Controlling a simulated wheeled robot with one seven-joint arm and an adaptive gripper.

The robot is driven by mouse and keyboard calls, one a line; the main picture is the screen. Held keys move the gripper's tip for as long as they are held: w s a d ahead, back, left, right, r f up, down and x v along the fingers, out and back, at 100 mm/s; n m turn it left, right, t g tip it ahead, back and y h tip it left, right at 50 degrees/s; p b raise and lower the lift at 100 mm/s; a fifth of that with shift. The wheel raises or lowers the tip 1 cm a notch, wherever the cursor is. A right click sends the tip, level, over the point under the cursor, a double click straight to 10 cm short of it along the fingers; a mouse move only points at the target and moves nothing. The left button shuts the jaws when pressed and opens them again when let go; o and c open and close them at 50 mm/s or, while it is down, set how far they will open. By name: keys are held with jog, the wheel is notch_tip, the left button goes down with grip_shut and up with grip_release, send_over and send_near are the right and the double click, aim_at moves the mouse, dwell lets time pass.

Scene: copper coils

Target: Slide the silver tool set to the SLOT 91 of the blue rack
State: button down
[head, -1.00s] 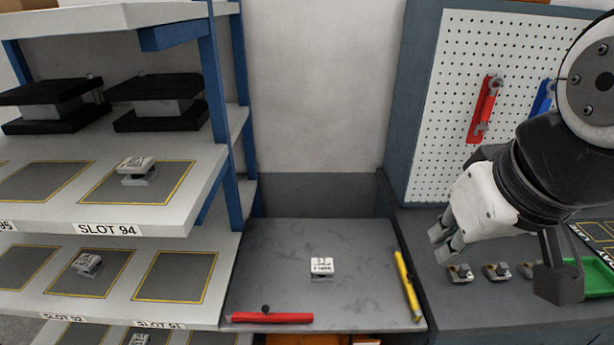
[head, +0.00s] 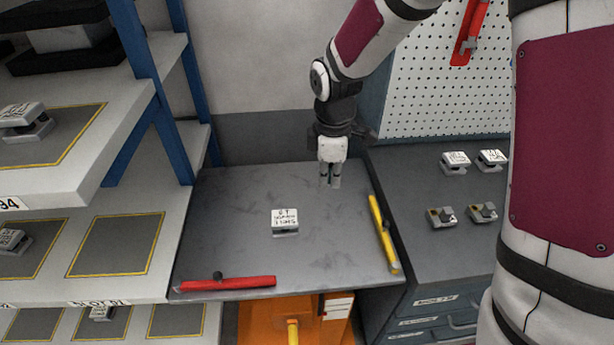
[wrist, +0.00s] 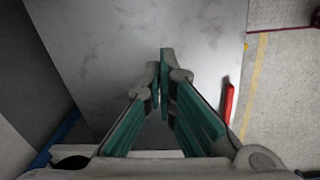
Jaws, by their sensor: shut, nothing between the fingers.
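The silver tool set (head: 285,221), a small metal block with a white printed top, sits on the grey table (head: 225,240) near its middle. The blue rack (head: 158,120) stands at the left. Its middle shelf has an empty yellow-outlined pad (head: 116,245) above a front label, blurred now but reading SLOT 91 earlier. My gripper (head: 330,182) points down above the back right of the table, to the right of and behind the tool set, not touching it. Its fingers (wrist: 165,75) are together and empty in the wrist view. I cannot make out the tool set there.
A red bar tool (head: 228,284) lies along the table's front edge, and a yellow one (head: 383,234) along its right edge. Similar silver blocks stand on the right bench (head: 400,185) and other rack pads. An orange bin (head: 270,322) is below the table.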

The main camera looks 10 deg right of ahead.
aim_at(194, 236)
jog(key=f, duration=0.5)
jog(key=w+f+n, duration=0.1)
jog(key=f, duration=0.5)
jog(key=w+f+n, duration=0.1)
jog(key=f, duration=0.4)
jog(key=shift+w+a+f+g, duration=0.2)
jog(key=shift+a+g, duration=0.1)
jog(key=shift+g, duration=0.1)
jog(key=shift+a, duration=1.25)
jog(key=shift+a+f+p, duration=0.1)
jog(key=shift+a+p, duration=0.25)
jog(key=shift+a, duration=0.4)
jog(key=shift+a, duration=0.35)
jog(key=a+b, duration=0.5)
jog(key=a, duration=0.9)
jog(key=a+b, duration=0.6)
jog(key=a, duration=0.9)
jog(key=shift+s+a+f, duration=0.1)
jog(key=shift+s+a, duration=0.1)
jog(key=shift+a, duration=0.3)
